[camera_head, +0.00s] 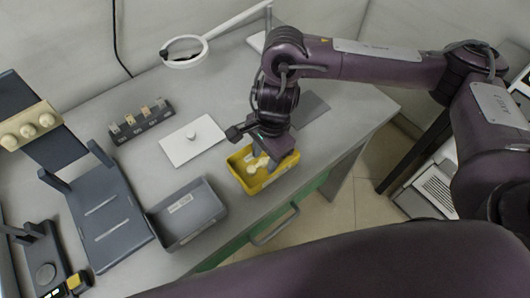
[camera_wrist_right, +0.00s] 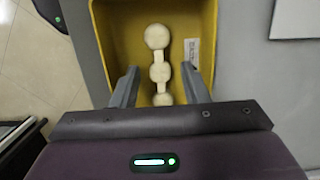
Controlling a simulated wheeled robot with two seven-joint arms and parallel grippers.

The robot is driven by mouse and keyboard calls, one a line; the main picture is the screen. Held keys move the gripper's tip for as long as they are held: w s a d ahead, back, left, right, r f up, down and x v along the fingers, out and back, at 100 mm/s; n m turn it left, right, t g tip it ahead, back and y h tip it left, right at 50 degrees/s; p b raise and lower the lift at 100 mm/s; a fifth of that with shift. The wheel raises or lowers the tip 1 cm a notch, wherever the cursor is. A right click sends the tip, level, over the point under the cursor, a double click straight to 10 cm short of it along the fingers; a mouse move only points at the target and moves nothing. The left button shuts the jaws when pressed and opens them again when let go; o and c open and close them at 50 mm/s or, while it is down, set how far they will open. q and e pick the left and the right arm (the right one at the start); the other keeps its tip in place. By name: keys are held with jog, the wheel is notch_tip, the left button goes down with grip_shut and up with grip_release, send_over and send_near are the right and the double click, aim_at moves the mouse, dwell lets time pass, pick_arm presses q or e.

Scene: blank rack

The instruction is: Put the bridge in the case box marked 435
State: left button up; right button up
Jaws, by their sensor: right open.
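The bridge is a cream piece of several rounded lobes joined in a row. It lies inside the yellow case box (camera_head: 243,176), and in the head view the bridge (camera_head: 258,163) is partly covered by my right gripper (camera_head: 272,152). In the right wrist view the bridge (camera_wrist_right: 158,70) lies between the two open fingers of my right gripper (camera_wrist_right: 160,72), with a gap on both sides. Its near end is hidden by the gripper body. A grey case box (camera_head: 202,215) stands left of the yellow one and looks empty. Both boxes carry labels, too small to read. My left gripper is out of view.
A white plate with a knob (camera_head: 180,152) and a dark rack of small blocks (camera_head: 141,122) stand behind the boxes. A magnifier (camera_head: 185,52) hangs over the back. A dark stand with cream knobs (camera_head: 30,125) and a dark tray (camera_head: 103,215) are at left. The table's front edge is close to both boxes.

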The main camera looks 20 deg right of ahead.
jog(key=shift+r, duration=0.15)
notch_tip(320, 180, up, 12)
jog(key=d+p, duration=0.1)
jog(key=shift+w+d+p, duration=0.3)
jog(key=shift+p, duration=0.05)
dwell(0.5)
